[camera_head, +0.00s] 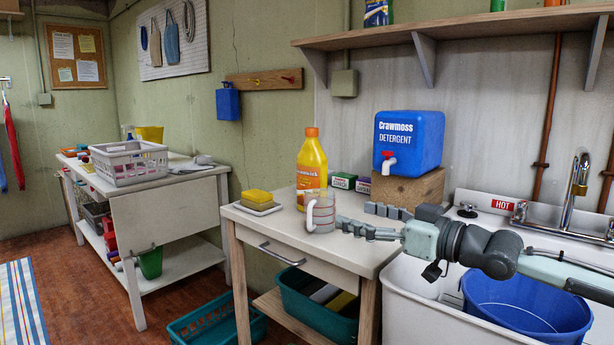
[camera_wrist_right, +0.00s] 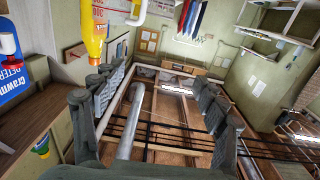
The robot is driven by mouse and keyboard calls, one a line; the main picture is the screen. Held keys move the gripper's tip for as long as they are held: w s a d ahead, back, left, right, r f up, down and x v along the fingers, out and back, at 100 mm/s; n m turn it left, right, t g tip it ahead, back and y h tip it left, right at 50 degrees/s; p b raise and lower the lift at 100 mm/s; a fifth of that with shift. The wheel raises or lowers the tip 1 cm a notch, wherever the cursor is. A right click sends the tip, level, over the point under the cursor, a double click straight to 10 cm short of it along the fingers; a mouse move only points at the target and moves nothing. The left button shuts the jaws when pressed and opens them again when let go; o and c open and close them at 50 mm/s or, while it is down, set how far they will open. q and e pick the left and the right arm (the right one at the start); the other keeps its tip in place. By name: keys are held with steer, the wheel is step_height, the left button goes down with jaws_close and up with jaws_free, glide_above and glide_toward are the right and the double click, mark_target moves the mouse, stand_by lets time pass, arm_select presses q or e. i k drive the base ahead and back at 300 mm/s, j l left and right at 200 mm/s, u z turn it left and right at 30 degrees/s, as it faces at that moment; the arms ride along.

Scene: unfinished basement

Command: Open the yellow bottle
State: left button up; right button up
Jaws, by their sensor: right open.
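The yellow bottle (camera_head: 313,168) stands upright on the workbench, with its orange cap (camera_head: 311,132) on top. In the right wrist view the bottle (camera_wrist_right: 94,28) shows at the top edge, cap end down in the picture and only partly in frame. My right gripper (camera_head: 358,219) is open and empty, low over the bench to the right of the bottle and apart from it. Its spread fingers also show in the right wrist view (camera_wrist_right: 160,95). My left gripper is not in view.
A clear measuring cup (camera_head: 321,213) stands in front of the bottle, near the right gripper's fingertips. A yellow sponge (camera_head: 257,197) lies left on a dish. A blue detergent container (camera_head: 409,139) sits on a wooden block (camera_head: 408,187) behind. The sink (camera_head: 421,300) is right.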

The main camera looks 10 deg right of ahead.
mark_target(312, 161)
steer(key=i, duration=1.1)
